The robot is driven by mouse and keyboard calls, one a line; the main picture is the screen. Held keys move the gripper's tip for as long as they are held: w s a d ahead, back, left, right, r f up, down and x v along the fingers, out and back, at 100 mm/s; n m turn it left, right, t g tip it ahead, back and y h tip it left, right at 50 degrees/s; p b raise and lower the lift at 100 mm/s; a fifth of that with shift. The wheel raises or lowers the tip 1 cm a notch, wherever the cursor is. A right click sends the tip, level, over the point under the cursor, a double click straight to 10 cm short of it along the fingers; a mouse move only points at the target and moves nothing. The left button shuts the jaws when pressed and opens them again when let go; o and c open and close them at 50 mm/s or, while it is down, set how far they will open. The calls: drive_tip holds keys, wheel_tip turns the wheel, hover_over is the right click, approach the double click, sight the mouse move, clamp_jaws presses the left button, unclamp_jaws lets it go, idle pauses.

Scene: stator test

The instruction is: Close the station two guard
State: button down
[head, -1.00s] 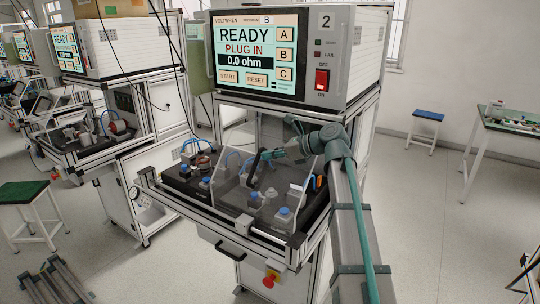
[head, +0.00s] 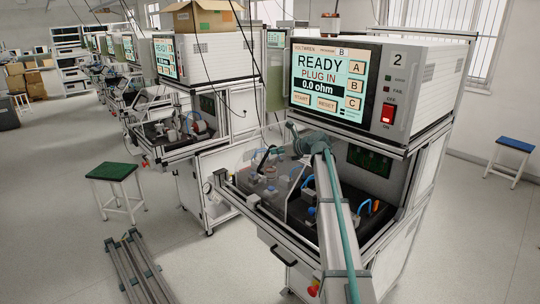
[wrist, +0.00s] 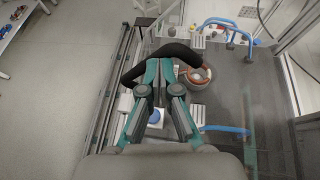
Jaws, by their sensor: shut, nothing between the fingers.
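Station two (head: 398,58) is the machine marked "2", its screen reading READY, PLUG IN. Its clear guard (head: 297,203) stands over the left part of the fixture deck (head: 340,225); the right part is uncovered. A black curved handle (head: 264,158) shows at the guard, and it crosses the wrist view (wrist: 140,74). My gripper (wrist: 161,64) is shut and empty, its fingertips close to the handle's bend; whether they touch it I cannot tell. In the head view my wrist hides part of the guard's upper edge.
A copper-wound stator (wrist: 198,76) and blue hoses (wrist: 228,28) lie beside my fingers in the wrist view. More hoses (head: 366,206) are on the deck's right. A green-topped stool (head: 112,172) stands left; the floor around it is mostly clear.

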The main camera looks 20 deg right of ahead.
sight(264, 144)
drive_tip(key=w+a, duration=0.1)
drive_tip(key=w, duration=0.1)
drive_tip(key=w+a, duration=0.1)
drive_tip(key=w, duration=0.2)
drive_tip(key=w+a+p, duration=0.1)
drive_tip(key=w, duration=0.1)
drive_tip(key=shift+w, duration=0.3)
drive_tip(key=shift+w+r, duration=0.1)
drive_tip(key=shift+r, duration=0.05)
drive_tip(key=shift+r, duration=0.1)
